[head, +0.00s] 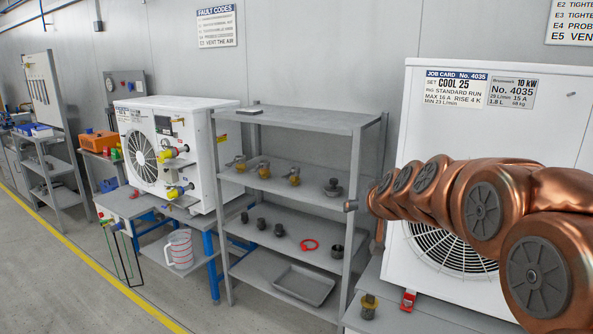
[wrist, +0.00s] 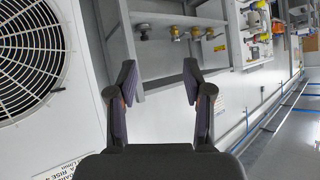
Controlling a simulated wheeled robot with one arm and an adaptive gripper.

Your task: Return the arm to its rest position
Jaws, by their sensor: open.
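My arm (head: 485,205), copper-coloured with grey joint caps, reaches in from the right in the head view, in front of the right-hand white unit. Its far end is near the right post of the grey shelf; the gripper's fingers cannot be made out there. In the wrist view my gripper (wrist: 160,92) is open, with two dark fingers spread apart and nothing between them. The grey shelf (wrist: 165,70) shows behind the fingertips.
A white unit (head: 430,100) with a job card stands behind my arm. The grey shelf rack (head: 300,115) holds brass fittings, dark parts, a red ring and a tray. Left are another white unit (head: 205,103), a measuring jug (head: 180,248) and benches. The floor (head: 60,290) at front left is clear.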

